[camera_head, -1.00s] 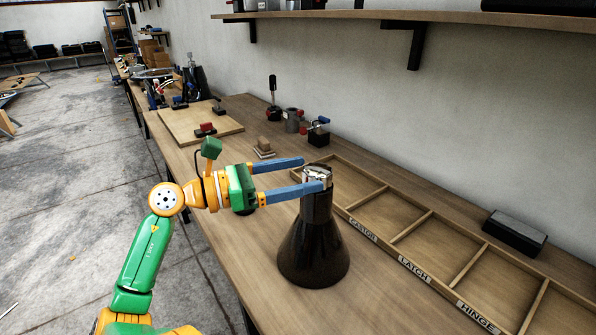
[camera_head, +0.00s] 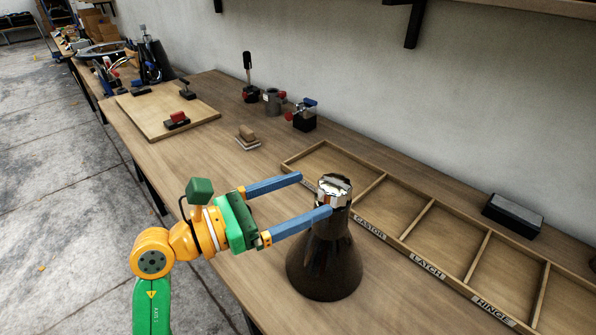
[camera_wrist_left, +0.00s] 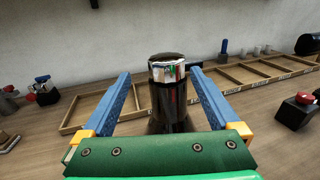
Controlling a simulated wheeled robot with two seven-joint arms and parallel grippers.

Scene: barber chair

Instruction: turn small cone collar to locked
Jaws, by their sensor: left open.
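A dark, glossy cone (camera_head: 325,262) stands upright on the wooden workbench. A shiny silver faceted collar (camera_head: 333,190) sits at its top. My left gripper (camera_head: 316,194) is open, its two blue fingers reaching from the left toward the collar. The near fingertip overlaps the collar's lower left edge in the head view; contact cannot be told. In the left wrist view the collar (camera_wrist_left: 167,70) stands between the two spread fingers, beyond or near their tips, with the dark neck (camera_wrist_left: 169,103) below it. My right gripper is not in view.
A divided wooden tray (camera_head: 394,243) with labels such as CASTOR, LATCH and HINGE lies right of the cone. Behind are small fixtures (camera_head: 304,118), a stacked block (camera_head: 247,137) and a board (camera_head: 165,110). A dark box (camera_head: 512,215) sits at the wall. Bench left of the cone is clear.

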